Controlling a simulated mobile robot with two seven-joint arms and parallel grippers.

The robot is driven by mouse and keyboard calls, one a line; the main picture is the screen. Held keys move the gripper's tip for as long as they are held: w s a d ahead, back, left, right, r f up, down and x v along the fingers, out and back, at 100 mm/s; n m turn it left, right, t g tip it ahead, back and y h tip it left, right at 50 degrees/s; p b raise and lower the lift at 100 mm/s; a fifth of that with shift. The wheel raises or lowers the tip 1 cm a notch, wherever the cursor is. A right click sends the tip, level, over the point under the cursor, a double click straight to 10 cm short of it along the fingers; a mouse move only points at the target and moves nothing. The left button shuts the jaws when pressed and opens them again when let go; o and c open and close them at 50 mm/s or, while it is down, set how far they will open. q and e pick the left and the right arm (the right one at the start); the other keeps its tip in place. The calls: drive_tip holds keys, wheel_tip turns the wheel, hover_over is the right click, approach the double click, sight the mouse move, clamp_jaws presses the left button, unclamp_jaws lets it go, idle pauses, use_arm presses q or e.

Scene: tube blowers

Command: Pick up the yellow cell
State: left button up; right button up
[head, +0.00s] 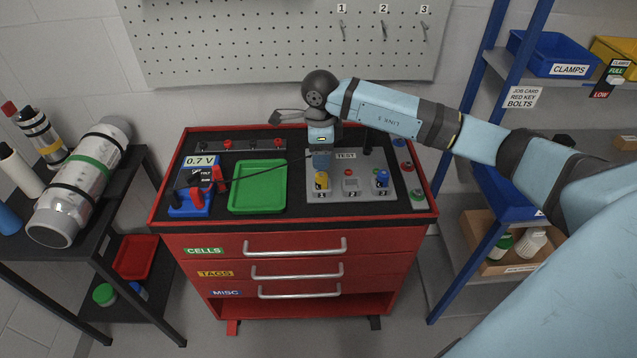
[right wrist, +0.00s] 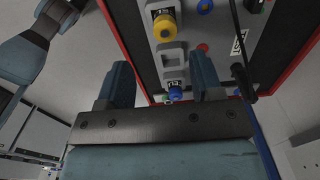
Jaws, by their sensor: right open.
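The yellow cell (head: 321,181) stands in the slot marked 1 of the grey TEST panel (head: 387,157) on the red cabinet. It also shows near the top of the right wrist view (right wrist: 164,27). My right gripper (head: 320,162) hangs over the back left of the panel, behind the yellow cell in the head view. In the right wrist view my right gripper (right wrist: 162,66) has its two fingers wide apart with nothing held. The yellow cell lies beyond the fingertips, apart from them. My left gripper is in neither view.
A blue cell (head: 382,179) stands at slot 3; the middle holder (head: 351,187) looks empty. Left of the panel are an empty green tray (head: 257,188) and a blue 0.7 V meter (head: 192,197) with a dark lead running toward my right gripper. Coloured buttons (head: 407,167) line the right edge.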

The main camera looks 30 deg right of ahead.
sight(320, 174)
wheel_tip(320, 174, down, 4)
drive_tip(key=shift+r, duration=0.25)
drive_tip(key=f, duration=0.3)
drive_tip(key=f+p, duration=0.1)
drive_tip(key=shift+w+d+f, duration=0.15)
drive_tip(key=shift+w+f, duration=0.15)
drive_tip(key=shift+f, duration=0.1)
drive_tip(key=c, duration=0.9)
drive_tip(key=shift+c, duration=0.4)
drive_tip(key=shift+r, duration=0.1)
